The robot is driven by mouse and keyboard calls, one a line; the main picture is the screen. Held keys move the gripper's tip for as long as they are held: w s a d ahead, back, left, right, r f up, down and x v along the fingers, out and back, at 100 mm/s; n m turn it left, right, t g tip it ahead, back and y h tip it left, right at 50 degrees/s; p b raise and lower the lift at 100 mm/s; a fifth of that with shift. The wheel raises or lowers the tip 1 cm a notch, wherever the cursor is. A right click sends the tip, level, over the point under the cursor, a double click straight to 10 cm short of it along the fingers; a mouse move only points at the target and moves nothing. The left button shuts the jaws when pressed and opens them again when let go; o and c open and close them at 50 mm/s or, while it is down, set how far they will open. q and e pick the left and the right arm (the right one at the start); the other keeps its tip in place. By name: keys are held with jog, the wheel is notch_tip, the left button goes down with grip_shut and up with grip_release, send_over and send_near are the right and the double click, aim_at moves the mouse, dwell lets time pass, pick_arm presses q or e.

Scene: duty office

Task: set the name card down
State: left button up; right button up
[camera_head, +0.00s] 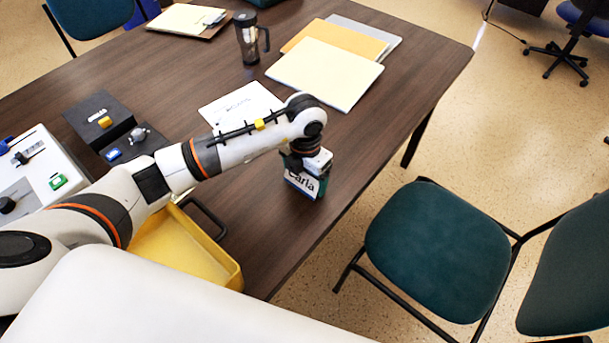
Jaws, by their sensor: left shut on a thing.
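The name card (301,184) is a small white and dark green card with the name "Carla" on it, at the right side of the dark wooden table (185,65), near its edge. My left arm reaches in from the left, and my left gripper (306,166) is shut on the card's top. The card is upright. I cannot tell whether its lower edge touches the table. The gripper covers its upper part. My right gripper is not in view.
A yellow tray (232,278) lies at the table's front. A white printed sheet (240,104), folders (325,72) and a dark mug (247,38) lie behind the arm. Black boxes (98,118) stand left. A green chair (437,250) stands close to the table's right edge.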

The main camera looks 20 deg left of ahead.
pick_arm(q)
jog(key=shift+f, duration=0.55)
jog(key=shift+f, duration=0.2)
jog(key=o, duration=0.8)
jog(key=shift+c, duration=0.2)
jog(key=shift+r, duration=0.1)
notch_tip(320, 180, up, 12)
jog(key=shift+r+b, duration=0.15)
jog(key=shift+b, duration=0.25)
